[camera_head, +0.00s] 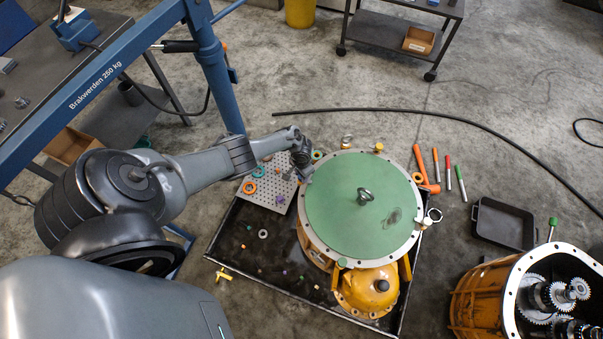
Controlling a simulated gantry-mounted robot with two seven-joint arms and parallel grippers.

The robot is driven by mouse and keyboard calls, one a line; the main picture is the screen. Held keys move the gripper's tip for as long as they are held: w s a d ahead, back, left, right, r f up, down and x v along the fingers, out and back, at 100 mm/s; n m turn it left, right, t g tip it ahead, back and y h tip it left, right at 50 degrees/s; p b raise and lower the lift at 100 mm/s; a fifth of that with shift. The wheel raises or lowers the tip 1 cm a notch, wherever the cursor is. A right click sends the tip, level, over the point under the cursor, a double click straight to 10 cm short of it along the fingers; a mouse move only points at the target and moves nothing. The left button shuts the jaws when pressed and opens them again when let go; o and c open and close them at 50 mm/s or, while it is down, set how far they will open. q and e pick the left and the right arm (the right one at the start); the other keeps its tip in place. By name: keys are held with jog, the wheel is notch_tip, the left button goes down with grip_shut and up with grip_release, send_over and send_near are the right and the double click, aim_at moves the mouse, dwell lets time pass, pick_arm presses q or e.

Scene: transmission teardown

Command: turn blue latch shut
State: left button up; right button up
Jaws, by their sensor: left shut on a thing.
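A round green cover (345,209) with a pale bolted rim lies on an orange gearbox housing (354,284). A metal eye (365,196) stands at its middle. My left gripper (304,167) reaches in from the left and points down at the upper left edge of the rim. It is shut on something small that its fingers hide. I cannot make out a blue latch; the gripper covers that part of the rim. My right gripper is not in view.
The housing stands in a black tray (236,257) with small loose parts. A perforated plate (272,184) with rings lies beside my gripper. Orange, red and green-tipped tools (448,172) lie right of the cover. An open gearbox (487,295) stands lower right. A blue crane (215,65) rises behind my arm.

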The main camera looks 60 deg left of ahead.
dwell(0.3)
pick_arm(q)
jog(key=o, duration=1)
jog(key=shift+o, duration=0.2)
notch_tip(320, 180, up, 11)
jog(key=p, duration=0.8)
jog(key=shift+f, duration=0.1)
